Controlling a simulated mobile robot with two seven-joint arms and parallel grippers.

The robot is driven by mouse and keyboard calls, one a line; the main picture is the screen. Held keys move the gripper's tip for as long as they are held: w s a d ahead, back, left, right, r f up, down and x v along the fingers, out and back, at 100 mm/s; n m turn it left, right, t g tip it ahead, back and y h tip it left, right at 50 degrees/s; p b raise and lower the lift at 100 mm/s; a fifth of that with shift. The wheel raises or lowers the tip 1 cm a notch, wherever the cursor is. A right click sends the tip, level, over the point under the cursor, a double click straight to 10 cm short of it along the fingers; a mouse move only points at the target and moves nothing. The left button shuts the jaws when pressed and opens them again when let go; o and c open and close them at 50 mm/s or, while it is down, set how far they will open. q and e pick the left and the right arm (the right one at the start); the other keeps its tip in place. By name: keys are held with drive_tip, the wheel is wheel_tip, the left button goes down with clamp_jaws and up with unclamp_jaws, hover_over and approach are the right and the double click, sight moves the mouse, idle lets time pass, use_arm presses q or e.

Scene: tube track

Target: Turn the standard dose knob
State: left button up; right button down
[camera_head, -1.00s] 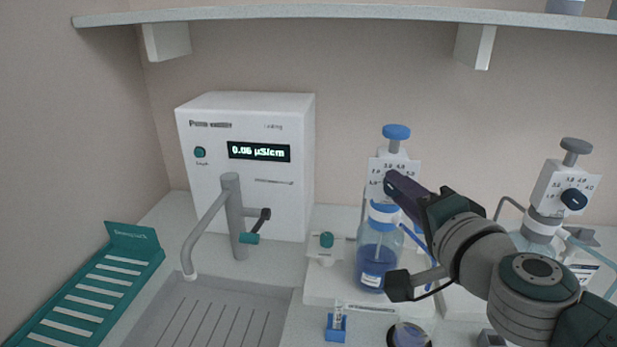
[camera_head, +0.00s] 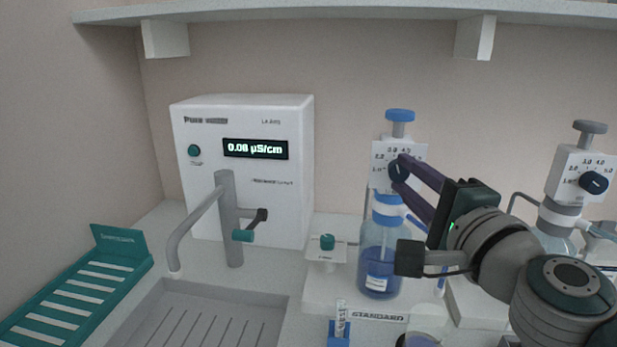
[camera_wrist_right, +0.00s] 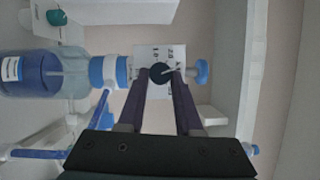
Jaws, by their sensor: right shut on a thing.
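The standard dispenser is a bottle of blue liquid (camera_head: 379,262) with a blue collar and a white dial plate (camera_head: 414,153) on top, under a blue plunger cap (camera_head: 400,115). Its dark dose knob (camera_head: 395,171) sits on the front of the plate. My right gripper (camera_head: 401,170) reaches in from the right with its purple fingers at the knob. In the right wrist view, the round dark knob (camera_wrist_right: 161,73) lies between the two fingertips (camera_wrist_right: 160,84), which are closed on its sides. The label STANDARD (camera_head: 379,316) shows on the base. My left gripper is out of view.
A second dispenser with a grey cap (camera_head: 590,127) and dark knob (camera_head: 595,183) stands at the right. A white water unit (camera_head: 245,170) with a grey tap (camera_head: 226,215) stands left, beside a sink (camera_head: 215,310) and a green rack (camera_head: 75,295). A shelf (camera_head: 340,12) runs overhead.

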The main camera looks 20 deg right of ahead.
drive_tip(key=c, duration=0.6)
unclamp_jaws()
drive_tip(key=s, duration=0.3)
drive_tip(key=s+a+b, duration=0.1)
drive_tip(key=s, duration=0.5)
drive_tip(key=shift+s+a+f+b, duration=0.15)
drive_tip(key=shift+s+a+b, duration=0.15)
drive_tip(key=shift+s+b, duration=0.1)
